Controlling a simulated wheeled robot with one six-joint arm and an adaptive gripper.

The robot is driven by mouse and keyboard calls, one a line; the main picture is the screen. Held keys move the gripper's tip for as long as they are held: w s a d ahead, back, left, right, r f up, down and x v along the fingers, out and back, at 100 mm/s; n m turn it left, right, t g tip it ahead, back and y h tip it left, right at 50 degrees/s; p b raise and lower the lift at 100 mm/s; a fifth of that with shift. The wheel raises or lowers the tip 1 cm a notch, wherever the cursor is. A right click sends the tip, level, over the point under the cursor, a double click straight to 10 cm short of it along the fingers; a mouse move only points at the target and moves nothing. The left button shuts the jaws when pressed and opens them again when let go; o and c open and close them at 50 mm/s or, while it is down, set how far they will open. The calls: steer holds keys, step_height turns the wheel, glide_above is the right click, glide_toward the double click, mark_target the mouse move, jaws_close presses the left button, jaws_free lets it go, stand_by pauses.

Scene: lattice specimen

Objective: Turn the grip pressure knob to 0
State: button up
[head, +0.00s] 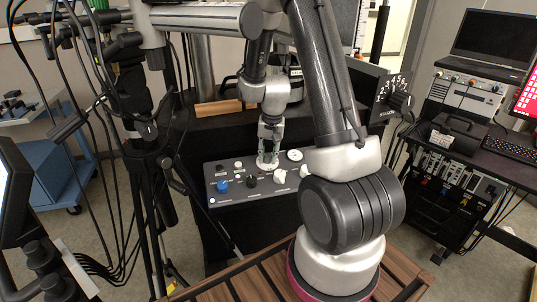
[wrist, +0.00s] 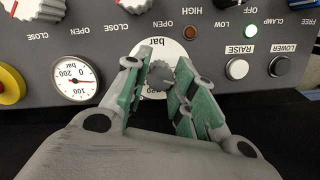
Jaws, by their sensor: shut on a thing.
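The grip pressure knob (wrist: 160,75) is a small grey ridged knob on a white dial (wrist: 146,53) marked "bar" in the wrist view. My gripper (wrist: 158,86) has its two green-padded fingers on either side of the knob, shut on it. The dial's numbers are mostly hidden by the fingers, so the setting cannot be read. In the head view my gripper (head: 268,160) reaches down onto the grey control panel (head: 236,196), and the knob is hidden there.
RAISE (wrist: 237,69) and LOWER (wrist: 279,66) buttons are close on the right. Large white knobs (wrist: 38,8) and a yellow-red button (wrist: 8,86) are further left.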

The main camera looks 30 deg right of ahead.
mark_target(268, 158)
steer(key=n+h, duration=0.1)
steer(key=n, duration=0.4)
steer(key=shift+a+n, duration=0.1)
steer(key=shift+n, duration=0.3)
stand_by(0.4)
steer(key=o, duration=1)
steer(key=shift+o, duration=0.2)
step_height(268, 158, up, 12)
steer(key=shift+s+a, duration=0.35)
steer(key=shift+s, duration=0.1)
